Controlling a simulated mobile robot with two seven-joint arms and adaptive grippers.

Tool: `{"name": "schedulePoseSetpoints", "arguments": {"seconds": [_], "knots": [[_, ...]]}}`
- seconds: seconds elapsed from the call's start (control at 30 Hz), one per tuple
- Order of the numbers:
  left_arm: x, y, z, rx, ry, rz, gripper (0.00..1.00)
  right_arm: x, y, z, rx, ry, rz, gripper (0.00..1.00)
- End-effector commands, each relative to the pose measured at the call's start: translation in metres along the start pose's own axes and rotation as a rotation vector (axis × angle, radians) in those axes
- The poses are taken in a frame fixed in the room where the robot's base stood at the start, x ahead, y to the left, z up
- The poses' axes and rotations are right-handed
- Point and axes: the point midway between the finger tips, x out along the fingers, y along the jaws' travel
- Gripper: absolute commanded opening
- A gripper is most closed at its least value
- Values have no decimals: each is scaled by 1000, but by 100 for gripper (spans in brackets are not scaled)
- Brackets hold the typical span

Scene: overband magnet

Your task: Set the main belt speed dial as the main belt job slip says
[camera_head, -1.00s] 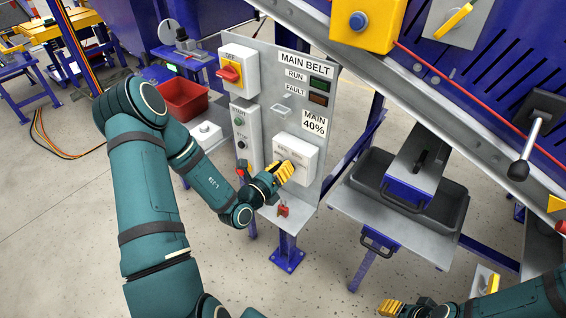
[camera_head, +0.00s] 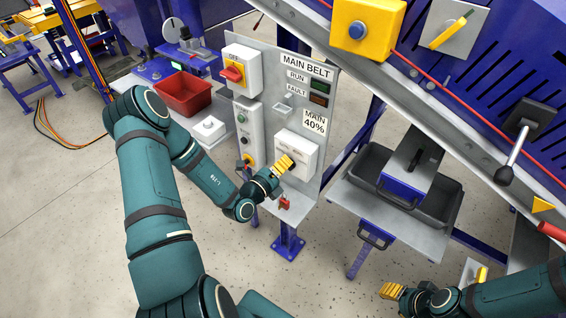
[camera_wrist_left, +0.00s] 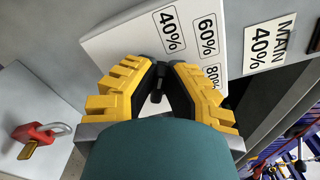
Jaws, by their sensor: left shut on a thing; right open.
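The main belt job slip (camera_head: 314,122) reads "MAIN 40%" on the grey panel; it also shows in the left wrist view (camera_wrist_left: 268,45). The speed dial box (camera_head: 303,148) is white and sits below the slip. In the left wrist view its face (camera_wrist_left: 130,48) carries 40%, 60% and 80% labels. My left gripper (camera_head: 290,163) is at the box front, its yellow fingers (camera_wrist_left: 157,85) shut on the small black dial knob (camera_wrist_left: 157,97). The fingers hide most of the knob, so its pointer setting cannot be read. My right gripper (camera_head: 388,291) is open, low at the right, away from the panel.
A red padlock (camera_head: 285,203) is below the dial box. A red-handled switch (camera_head: 233,73) and push buttons (camera_head: 243,118) are to its left. A red bin (camera_head: 184,93) stands further left. A dark tray (camera_head: 362,165) and the sloping conveyor frame (camera_head: 420,90) lie to the right.

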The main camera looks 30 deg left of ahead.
Motion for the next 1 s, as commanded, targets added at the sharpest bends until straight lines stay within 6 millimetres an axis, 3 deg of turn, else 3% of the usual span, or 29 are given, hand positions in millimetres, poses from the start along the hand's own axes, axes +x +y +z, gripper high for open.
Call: {"name": "schedulePoseSetpoints", "arguments": {"seconds": [0.23, 0.3, 0.33, 0.73, 1.0], "knots": [[1, -1, 0, 1, 0, -3, 0, 0, 0, 0, 0, 0, 0, 47], [1, -1, 0, 1, 0, -3, 33, 0, 0, 0, 0, 0, 0, 47], [1, -1, 0, 1, 0, -2, 41, 0, 0, 0, 0, 0, 0, 47], [-5, 0, 0, 2, 0, 1, 41, 0, 0, 0, 1, 0, 0, 47], [-51, 1, 0, 0, -1, 4, 41, 0, 0, 0, 1, 0, 0, 47]]}}
